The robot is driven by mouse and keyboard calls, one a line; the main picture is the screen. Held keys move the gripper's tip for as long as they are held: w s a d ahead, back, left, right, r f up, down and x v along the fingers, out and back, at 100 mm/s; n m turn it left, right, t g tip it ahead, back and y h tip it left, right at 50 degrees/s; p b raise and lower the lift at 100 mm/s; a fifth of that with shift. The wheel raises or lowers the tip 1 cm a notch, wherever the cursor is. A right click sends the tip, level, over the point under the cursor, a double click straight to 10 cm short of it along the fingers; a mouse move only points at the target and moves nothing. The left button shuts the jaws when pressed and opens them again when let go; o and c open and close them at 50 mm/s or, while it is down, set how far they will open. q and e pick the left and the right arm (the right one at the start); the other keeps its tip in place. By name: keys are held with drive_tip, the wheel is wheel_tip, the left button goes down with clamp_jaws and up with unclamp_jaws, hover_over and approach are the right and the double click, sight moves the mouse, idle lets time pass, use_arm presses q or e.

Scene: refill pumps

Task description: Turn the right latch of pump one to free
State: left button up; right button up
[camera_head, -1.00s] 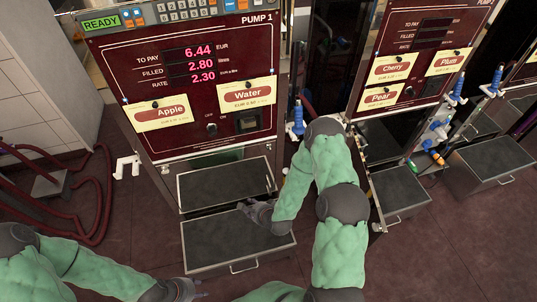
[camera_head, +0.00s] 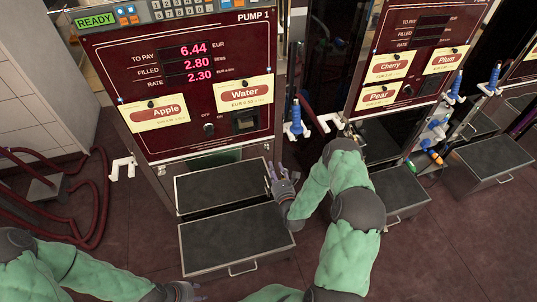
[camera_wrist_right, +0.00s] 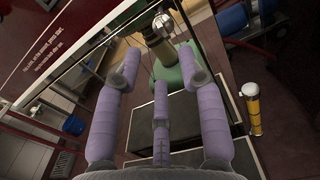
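Pump one (camera_head: 190,80) stands upright at the left centre in the head view, with a dark red front and a lit display. My right gripper (camera_head: 279,176) is at its lower right corner, beside the upper dark tray (camera_head: 222,187), with its fingers pointing up. In the right wrist view, the fingers of my right gripper (camera_wrist_right: 159,75) are spread and nothing is held between them. I cannot make out the right latch; the hand and the pump's edge may hide it. My left gripper (camera_head: 180,291) is at the bottom edge, its fingers too small to read.
A lower dark tray (camera_head: 235,240) juts out below the upper one. A blue nozzle (camera_head: 296,115) hangs right of pump one. A second pump (camera_head: 420,55) stands further right. Dark red hoses (camera_head: 95,200) lie at the left. A yellow cylinder (camera_wrist_right: 252,108) shows in the wrist view.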

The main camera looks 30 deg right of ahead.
sight(268, 151)
drive_tip(key=b+x, duration=0.2)
drive_tip(key=x, duration=0.7)
drive_tip(key=shift+a, duration=0.1)
clamp_jaws()
